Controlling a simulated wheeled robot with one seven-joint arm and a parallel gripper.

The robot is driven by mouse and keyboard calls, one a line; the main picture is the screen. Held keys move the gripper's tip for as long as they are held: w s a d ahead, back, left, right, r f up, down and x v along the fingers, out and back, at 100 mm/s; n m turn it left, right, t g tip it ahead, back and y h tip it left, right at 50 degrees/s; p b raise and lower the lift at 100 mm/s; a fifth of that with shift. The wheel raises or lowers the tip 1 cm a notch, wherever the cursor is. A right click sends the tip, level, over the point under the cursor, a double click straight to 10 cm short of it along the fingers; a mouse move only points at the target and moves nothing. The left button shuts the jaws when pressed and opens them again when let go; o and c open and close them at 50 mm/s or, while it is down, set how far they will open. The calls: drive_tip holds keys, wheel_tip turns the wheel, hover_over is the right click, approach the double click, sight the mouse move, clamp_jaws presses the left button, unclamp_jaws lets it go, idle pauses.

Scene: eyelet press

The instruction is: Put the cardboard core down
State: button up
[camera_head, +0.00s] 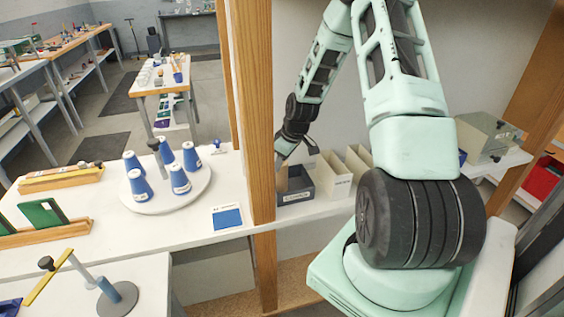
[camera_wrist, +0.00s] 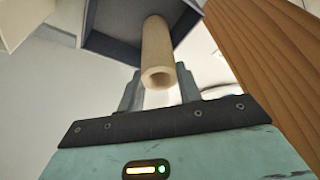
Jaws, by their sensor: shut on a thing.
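The cardboard core (camera_wrist: 158,50) is a tan hollow tube. In the wrist view its open end faces the camera and it stands between the two fingers of my gripper (camera_wrist: 160,88), which is shut on it. Its far end reaches over or into a dark grey open bin (camera_wrist: 110,45); I cannot tell whether it touches the bin. In the head view my gripper (camera_head: 283,160) is at the dark grey labelled bin (camera_head: 298,195) on the shelf, just right of the wooden post. Part of the core (camera_head: 282,180) shows below the fingers, close to the post.
The wooden post (camera_head: 250,110) stands very close to my gripper's left; it also fills the right of the wrist view (camera_wrist: 265,50). Cream bins (camera_head: 333,178) stand right of the grey bin. A round white stand with blue-and-white cones (camera_head: 165,195) sits on the left table.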

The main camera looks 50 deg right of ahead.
drive_tip(key=shift+f, duration=0.5)
drive_tip(key=o, duration=1)
drive_tip(key=shift+f, duration=0.1)
drive_tip(key=b+v, duration=0.2)
drive_tip(key=v, duration=1)
drive_tip(key=shift+b, duration=0.35)
